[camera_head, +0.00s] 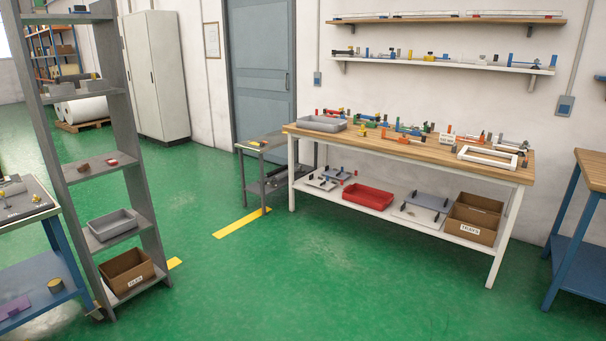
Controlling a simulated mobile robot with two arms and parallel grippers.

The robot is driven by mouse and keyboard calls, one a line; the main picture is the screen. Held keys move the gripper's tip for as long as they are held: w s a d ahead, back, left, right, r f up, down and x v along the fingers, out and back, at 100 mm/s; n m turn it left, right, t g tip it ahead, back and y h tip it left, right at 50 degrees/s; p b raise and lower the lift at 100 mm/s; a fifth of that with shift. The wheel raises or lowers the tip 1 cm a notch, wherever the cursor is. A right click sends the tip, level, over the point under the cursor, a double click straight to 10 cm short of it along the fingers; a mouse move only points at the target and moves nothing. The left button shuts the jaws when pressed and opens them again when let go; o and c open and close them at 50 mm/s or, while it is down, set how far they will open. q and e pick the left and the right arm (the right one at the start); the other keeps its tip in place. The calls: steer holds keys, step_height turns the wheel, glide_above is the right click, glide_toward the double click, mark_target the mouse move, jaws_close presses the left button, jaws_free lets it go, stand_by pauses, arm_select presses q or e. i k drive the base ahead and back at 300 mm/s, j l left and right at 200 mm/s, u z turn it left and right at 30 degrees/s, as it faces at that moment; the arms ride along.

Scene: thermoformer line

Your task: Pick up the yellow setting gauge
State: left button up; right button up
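No thing in view can be told for certain as the yellow setting gauge. Small yellow or orange-yellow items lie among the tools on the long wooden-topped workbench (400,150), and one (256,142) lies on the small grey table (245,149) beside it. A tiny yellow piece (36,198) sits on the blue-legged table at the left edge. All are too small to make out their shape. Neither of my grippers is in view.
The green floor (290,270) ahead is open. A grey shelf rack (125,160) stands at the left with bins. Another blue-legged table (572,245) stands at the right edge.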

mark_target(362, 133)
steer(key=i+j, duration=0.1)
steer(key=i, duration=1.1)
steer(key=i+z, duration=0.15)
steer(key=i, duration=1.05)
steer(key=i+j+z, duration=0.2)
steer(key=i, duration=0.2)
steer(key=i+j+z, duration=0.25)
steer(key=i, duration=0.2)
steer(key=i+j+z, duration=0.2)
steer(key=i, duration=0.2)
